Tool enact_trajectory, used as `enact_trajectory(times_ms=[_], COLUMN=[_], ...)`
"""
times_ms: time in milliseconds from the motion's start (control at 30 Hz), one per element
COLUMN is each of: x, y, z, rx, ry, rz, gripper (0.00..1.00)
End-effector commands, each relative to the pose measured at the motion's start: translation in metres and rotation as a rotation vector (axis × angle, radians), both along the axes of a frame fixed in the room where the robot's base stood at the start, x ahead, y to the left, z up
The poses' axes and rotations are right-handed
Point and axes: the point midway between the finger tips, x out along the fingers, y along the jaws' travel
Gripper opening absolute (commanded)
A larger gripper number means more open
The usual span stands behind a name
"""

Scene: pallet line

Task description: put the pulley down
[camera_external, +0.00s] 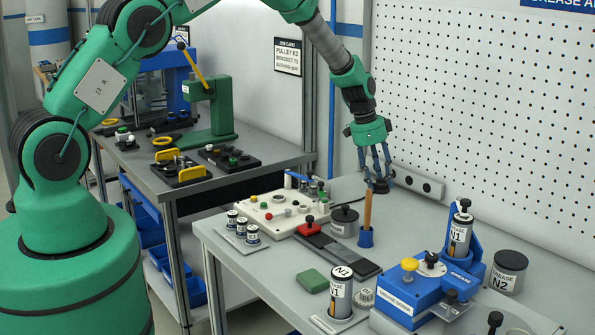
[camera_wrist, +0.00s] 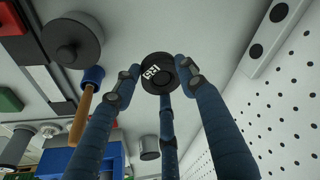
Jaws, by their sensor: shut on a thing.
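In the external view my gripper (camera_external: 379,172) points down and holds the pulley (camera_external: 381,187) in the air over the back of the grey bench (camera_external: 237,264). It appears just above and beside the upright wooden handle (camera_external: 367,208). The pulley's underside contact with anything is not visible; it looks clear of the bench.
A blue grease station (camera_external: 425,290) and a grease tin (camera_external: 507,272) stand right. A white pegboard (camera_external: 480,120) rises behind. Some bench near the back wall is bare.

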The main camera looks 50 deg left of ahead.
Motion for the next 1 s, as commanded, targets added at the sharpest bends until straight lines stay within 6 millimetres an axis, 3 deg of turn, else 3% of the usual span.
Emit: enact_trajectory(times_ms=[433, 800, 1000], x=[0.0, 0.0, 0.0], y=[0.0, 0.0, 0.0], z=[-0.004, -0.051, -0.062], rx=[0.0, -0.001, 0.001], ry=[0.001, 0.001, -0.001], rz=[0.0, 0.001, -0.001], gripper=[0.11, 0.11, 0.11])
